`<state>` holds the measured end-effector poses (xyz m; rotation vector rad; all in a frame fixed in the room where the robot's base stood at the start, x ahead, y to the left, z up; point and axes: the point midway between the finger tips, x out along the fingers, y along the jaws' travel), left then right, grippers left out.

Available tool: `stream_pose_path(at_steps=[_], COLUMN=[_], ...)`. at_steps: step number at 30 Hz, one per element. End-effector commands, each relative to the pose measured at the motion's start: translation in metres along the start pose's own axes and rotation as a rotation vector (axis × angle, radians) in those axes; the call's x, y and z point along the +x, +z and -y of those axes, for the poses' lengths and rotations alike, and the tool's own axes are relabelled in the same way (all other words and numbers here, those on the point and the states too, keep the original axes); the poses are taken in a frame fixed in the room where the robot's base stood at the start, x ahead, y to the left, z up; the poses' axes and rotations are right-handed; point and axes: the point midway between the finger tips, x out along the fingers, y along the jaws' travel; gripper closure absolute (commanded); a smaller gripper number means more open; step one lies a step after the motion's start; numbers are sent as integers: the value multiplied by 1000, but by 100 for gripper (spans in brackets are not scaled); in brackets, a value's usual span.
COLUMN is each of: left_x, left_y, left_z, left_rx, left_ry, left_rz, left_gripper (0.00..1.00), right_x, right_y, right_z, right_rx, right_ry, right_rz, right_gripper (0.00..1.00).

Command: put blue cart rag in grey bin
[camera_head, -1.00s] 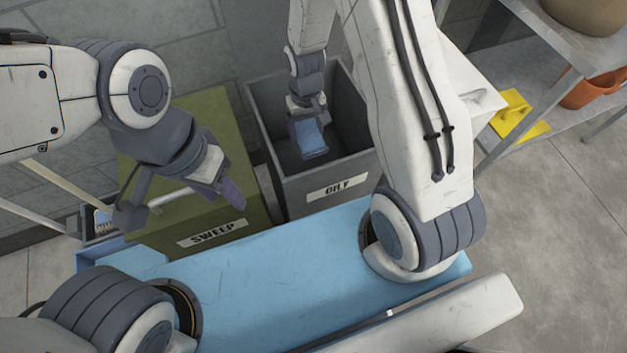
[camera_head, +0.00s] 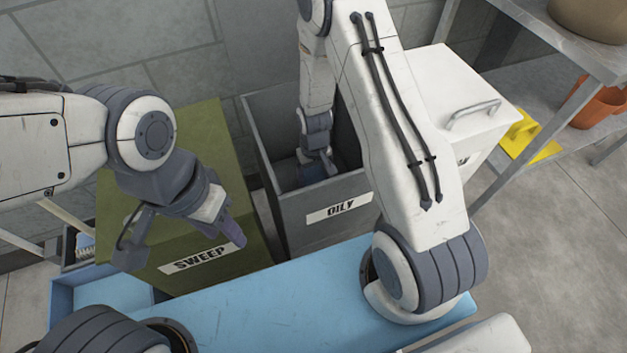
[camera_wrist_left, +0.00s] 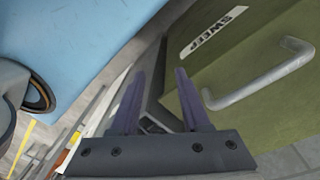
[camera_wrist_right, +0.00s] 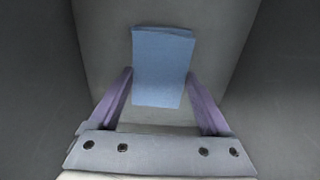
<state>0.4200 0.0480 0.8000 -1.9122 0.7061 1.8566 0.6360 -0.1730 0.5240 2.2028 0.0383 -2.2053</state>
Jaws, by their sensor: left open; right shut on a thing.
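The blue rag (camera_wrist_right: 163,66) is a folded flat piece between the two fingers of my right gripper (camera_wrist_right: 162,82), which is shut on it. In the right wrist view grey bin walls surround the gripper; I cannot tell whether the rag touches the bottom. My left gripper (camera_wrist_left: 160,80) is open and empty, above the green SWEEP bin (camera_head: 190,130) in the head view (camera_head: 232,232).
A white lidded bin (camera_head: 465,105) with a handle stands right of the grey bin. The blue cart top (camera_head: 290,300) is in front. A metal shelf (camera_head: 560,40) with an orange pot (camera_head: 600,105) and a yellow object (camera_head: 528,138) is at right.

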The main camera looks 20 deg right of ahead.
Motion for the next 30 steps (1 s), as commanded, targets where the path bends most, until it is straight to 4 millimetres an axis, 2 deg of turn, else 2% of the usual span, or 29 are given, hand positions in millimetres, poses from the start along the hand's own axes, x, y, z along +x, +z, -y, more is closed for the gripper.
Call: stream_pose_path(at_steps=[1, 3, 14, 15, 16, 23, 26, 30], left_x=[4, 5, 7, 6, 6, 5, 2, -6], left_y=[0, 0, 0, 0, 0, 0, 0, 0], left_z=[0, 0, 0, 0, 0, 0, 0, 0], left_rx=[0, 0, 0, 0, 0, 0, 0, 0], left_ry=[0, 0, 0, 0, 0, 0, 0, 0], left_rz=[0, 0, 0, 0, 0, 0, 0, 0], left_gripper=[53, 53, 53, 53, 53, 53, 53, 53], right_x=[11, 15, 19, 17, 17, 16, 8, -16], right_y=[1, 0, 0, 0, 0, 0, 0, -1], right_z=[0, 0, 0, 0, 0, 0, 0, 0], right_rx=[0, 0, 0, 0, 0, 0, 0, 0], right_ry=[0, 0, 0, 0, 0, 0, 0, 0], right_rz=[4, 1, 0, 0, 0, 0, -2, -4], right_gripper=[63, 63, 63, 3, 0, 0, 0, 0])
